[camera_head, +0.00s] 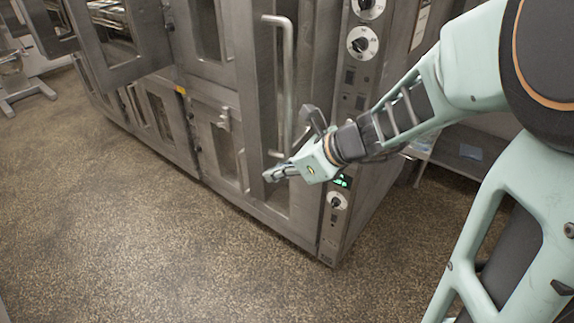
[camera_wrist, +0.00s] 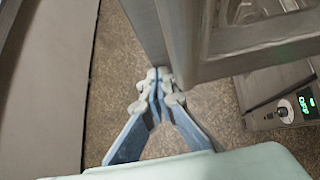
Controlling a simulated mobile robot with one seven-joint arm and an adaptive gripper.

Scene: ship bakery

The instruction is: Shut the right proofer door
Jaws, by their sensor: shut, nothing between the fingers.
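The right proofer door (camera_head: 250,60) is a tall steel door with a long vertical bar handle (camera_head: 287,70), beside the control column. It appears to stand ajar; the exact gap is hard to judge. My gripper (camera_head: 272,174) is shut and empty, low by the door near the handle's lower end. In the wrist view my closed fingertips (camera_wrist: 158,76) are at the lower end of a steel door edge (camera_wrist: 150,30). I cannot tell whether they touch it. A window frame (camera_wrist: 235,50) lies right of that edge.
The control column (camera_head: 345,140) has dials and a green display (camera_head: 342,182), also in the wrist view (camera_wrist: 305,102). Another proofer door (camera_head: 125,45) stands open at the upper left. Lower doors (camera_head: 160,115) line the front. The speckled floor (camera_head: 120,220) in front is clear.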

